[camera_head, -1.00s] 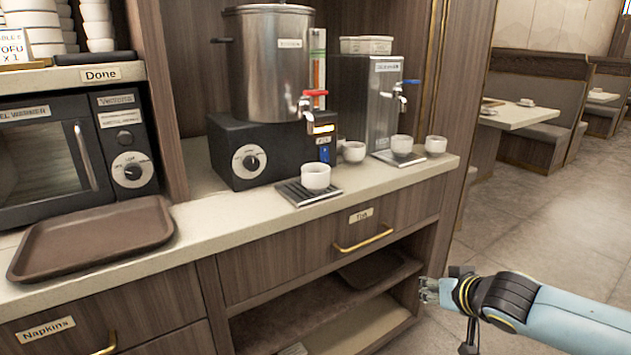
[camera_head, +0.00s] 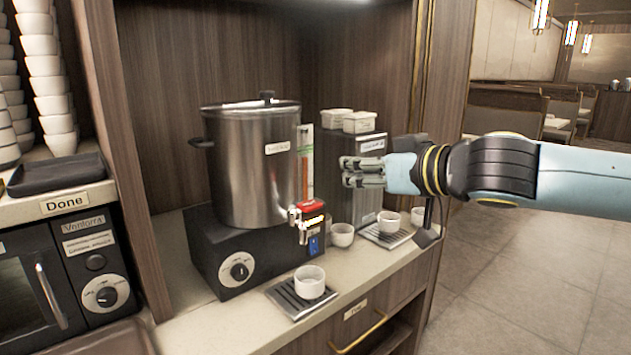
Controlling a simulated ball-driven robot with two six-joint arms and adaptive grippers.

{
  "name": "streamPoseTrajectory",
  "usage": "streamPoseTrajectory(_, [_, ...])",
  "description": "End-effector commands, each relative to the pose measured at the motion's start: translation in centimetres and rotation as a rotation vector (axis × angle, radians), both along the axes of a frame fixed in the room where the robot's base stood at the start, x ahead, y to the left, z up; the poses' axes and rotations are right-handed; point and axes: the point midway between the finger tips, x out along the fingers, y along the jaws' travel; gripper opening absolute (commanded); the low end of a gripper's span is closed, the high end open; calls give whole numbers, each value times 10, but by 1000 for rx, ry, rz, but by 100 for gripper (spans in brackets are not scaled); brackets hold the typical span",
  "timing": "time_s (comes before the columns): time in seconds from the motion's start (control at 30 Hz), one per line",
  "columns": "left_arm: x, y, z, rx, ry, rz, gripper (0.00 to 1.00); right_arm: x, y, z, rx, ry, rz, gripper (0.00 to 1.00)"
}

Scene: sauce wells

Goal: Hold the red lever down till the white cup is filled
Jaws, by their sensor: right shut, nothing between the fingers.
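The red lever (camera_head: 310,204) sits on top of the tap of a large steel pot (camera_head: 245,175). A white cup (camera_head: 310,281) stands upright on a drip tray (camera_head: 283,299) below that tap. Its inside is too small to judge its level. My right gripper (camera_head: 343,172) is above and to the right of the red lever, apart from it. Its fingers point left, are shut and hold nothing. It hides part of the second dispenser (camera_head: 368,208). My left gripper is not in view.
More white cups stand to the right, one (camera_head: 342,235) on the counter and one (camera_head: 389,221) on a second drip tray. A black heater base (camera_head: 215,262) with a dial carries the pot. A wooden side panel (camera_head: 125,130) bounds the left.

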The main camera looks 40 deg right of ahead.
Motion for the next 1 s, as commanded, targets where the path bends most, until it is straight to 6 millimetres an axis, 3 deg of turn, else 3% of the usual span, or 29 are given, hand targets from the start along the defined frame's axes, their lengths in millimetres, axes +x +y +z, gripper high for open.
streamPoseTrajectory(0.13, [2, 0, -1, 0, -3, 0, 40, 0, 0, -1, 0, 0, 0, 0])
streamPoseTrajectory(0.37, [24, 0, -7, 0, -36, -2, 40, 8, -1, -4, 3, -4, -8, 0])
streamPoseTrajectory(0.7, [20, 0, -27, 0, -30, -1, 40, 52, 5, -13, 13, -6, -2, 0])
streamPoseTrajectory(0.97, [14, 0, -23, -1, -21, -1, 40, 102, 9, -24, 12, -2, -2, 0])
streamPoseTrajectory(1.0, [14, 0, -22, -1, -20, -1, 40, 98, 8, -35, 6, 5, -2, 0])
